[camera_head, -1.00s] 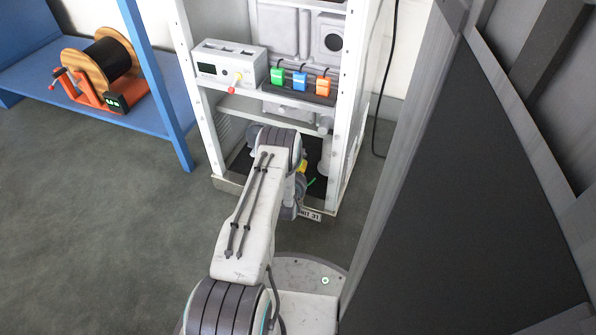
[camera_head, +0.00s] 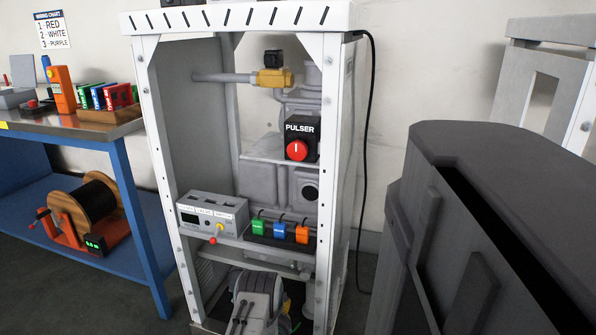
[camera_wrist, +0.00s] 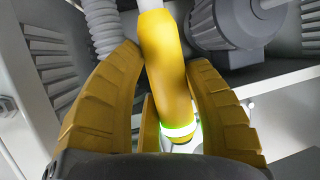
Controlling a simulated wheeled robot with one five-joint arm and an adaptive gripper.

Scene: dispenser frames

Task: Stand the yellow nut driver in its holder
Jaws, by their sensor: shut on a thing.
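The yellow nut driver (camera_wrist: 163,50) shows in the wrist view, between the two ribbed yellow fingers of my gripper (camera_wrist: 163,65). My gripper is shut on it. Its yellow handle points toward the camera and has a pale band with a green glow near its lower end. A grey-white shaft runs from its far end out of the top of the picture. In the head view my arm reaches low into the white dispenser frame (camera_head: 337,180), and the gripper and driver are mostly hidden behind it. I cannot make out the driver's holder in either view.
A grey control box (camera_head: 212,212) and green, blue and orange tags (camera_head: 280,230) sit on a shelf above my arm. A black pulser box (camera_head: 300,140) is higher up. A blue bench (camera_head: 125,215) stands left; a large dark cabinet (camera_head: 470,220) stands right.

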